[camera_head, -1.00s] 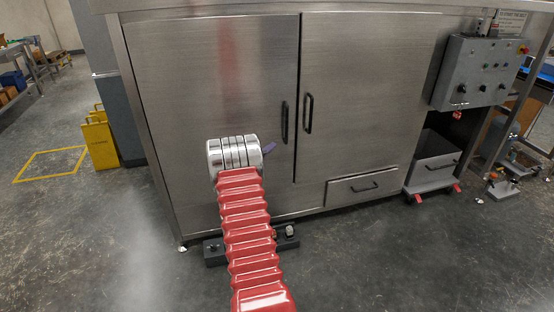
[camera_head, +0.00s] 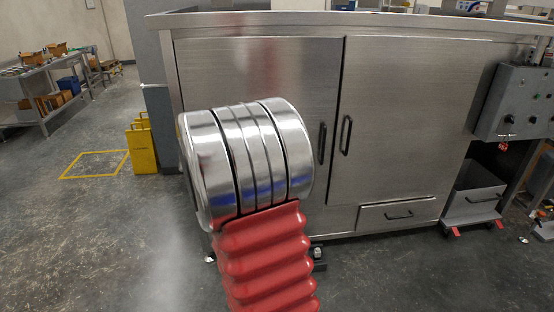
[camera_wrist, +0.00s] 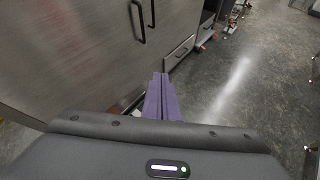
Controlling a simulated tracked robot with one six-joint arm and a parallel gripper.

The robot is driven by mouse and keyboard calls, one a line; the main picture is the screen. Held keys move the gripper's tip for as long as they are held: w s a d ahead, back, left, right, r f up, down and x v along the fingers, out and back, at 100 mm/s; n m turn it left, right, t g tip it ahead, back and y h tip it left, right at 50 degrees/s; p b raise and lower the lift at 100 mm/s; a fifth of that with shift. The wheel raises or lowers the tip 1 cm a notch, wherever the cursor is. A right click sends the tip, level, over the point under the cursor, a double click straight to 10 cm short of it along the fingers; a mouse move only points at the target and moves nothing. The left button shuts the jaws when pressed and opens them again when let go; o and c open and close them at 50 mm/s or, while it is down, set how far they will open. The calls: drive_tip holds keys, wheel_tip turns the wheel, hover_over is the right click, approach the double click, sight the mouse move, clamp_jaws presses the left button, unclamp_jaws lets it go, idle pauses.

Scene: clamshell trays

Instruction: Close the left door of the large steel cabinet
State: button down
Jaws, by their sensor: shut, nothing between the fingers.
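The large steel cabinet (camera_head: 405,18) stands ahead in the head view. Its left door (camera_head: 260,68) looks flush with the front, beside the right door (camera_head: 410,110), with a thin dark seam between them. The left door's black handle (camera_head: 322,143) is near that seam. In the wrist view the left door (camera_wrist: 70,50) fills the left side, and its handle (camera_wrist: 138,22) shows at the top. My gripper's purple fingers (camera_wrist: 161,84) are together and empty, pointing past the cabinet's lower front, and no contact with the door shows. My silver wrist hides the gripper and the door's lower left in the head view.
A drawer (camera_head: 400,214) sits under the right door. A control box (camera_head: 515,100) and a grey wheeled bin (camera_head: 474,205) are at the right. A yellow stand (camera_head: 143,148) is at the left. Open floor (camera_wrist: 235,85) lies in front of the cabinet.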

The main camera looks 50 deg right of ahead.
drive_tip(key=s+a+m+t+y, duration=0.2)
drive_tip(key=s+a+m+y, duration=0.2)
drive_tip(key=a, duration=1.1)
drive_tip(key=s+a+m+t+y, duration=0.2)
drive_tip(key=s+a+m+y, duration=0.2)
drive_tip(key=a, duration=1.1)
drive_tip(key=s+a+m+t+y, duration=0.2)
drive_tip(key=s+a+m+y, duration=0.2)
drive_tip(key=a, duration=1.1)
drive_tip(key=s+m, duration=0.2)
drive_tip(key=m, duration=0.1)
drive_tip(key=shift+s+r+t, duration=0.2)
drive_tip(key=shift+r+t, duration=0.05)
drive_tip(key=shift+t, duration=0.05)
